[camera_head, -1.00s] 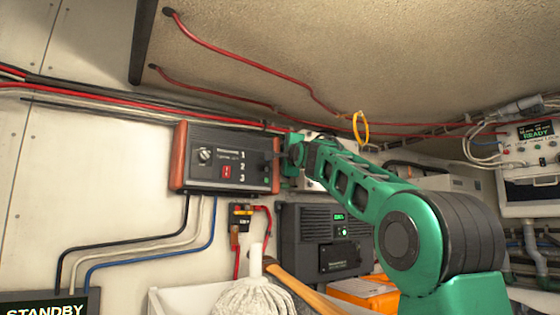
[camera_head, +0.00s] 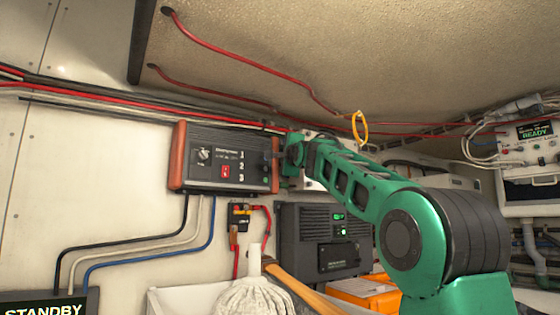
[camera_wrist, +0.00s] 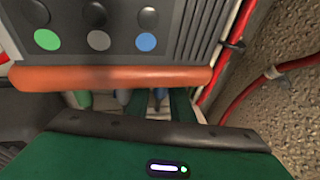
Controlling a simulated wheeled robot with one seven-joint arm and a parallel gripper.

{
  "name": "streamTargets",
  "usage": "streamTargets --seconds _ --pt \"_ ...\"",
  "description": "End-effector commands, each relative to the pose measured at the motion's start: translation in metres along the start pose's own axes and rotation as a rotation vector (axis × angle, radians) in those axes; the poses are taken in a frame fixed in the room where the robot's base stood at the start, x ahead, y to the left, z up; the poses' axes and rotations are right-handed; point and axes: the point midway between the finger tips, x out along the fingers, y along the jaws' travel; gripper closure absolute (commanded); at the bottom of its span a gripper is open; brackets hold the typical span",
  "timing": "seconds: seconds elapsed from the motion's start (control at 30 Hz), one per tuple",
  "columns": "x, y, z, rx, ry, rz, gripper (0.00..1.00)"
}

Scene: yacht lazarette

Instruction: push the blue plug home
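The dark control box (camera_head: 222,160) with orange ends hangs on the wall at centre left. In the wrist view its face carries a green dot (camera_wrist: 46,40), a grey dot (camera_wrist: 98,40) and a blue dot (camera_wrist: 146,42).
Black, white and blue cables (camera_head: 145,250) run below the box. A red cable (camera_wrist: 240,85) passes beside it in the wrist view. A mop (camera_head: 253,292), a wooden handle (camera_head: 305,288) and a dark unit (camera_head: 325,240) are below my arm. A yellow ring (camera_head: 360,127) hangs above.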

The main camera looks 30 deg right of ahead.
Motion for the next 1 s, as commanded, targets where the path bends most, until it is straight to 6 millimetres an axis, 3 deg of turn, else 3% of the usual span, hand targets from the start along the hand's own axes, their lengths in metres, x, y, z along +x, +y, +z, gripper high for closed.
streamTargets --seconds 0.03,1.0 --pt "-0.005 0.000 0.020 0.003 -0.036 0.007 0.73" --pt "-0.067 -0.021 -0.001 0.000 -0.030 -0.006 0.73"
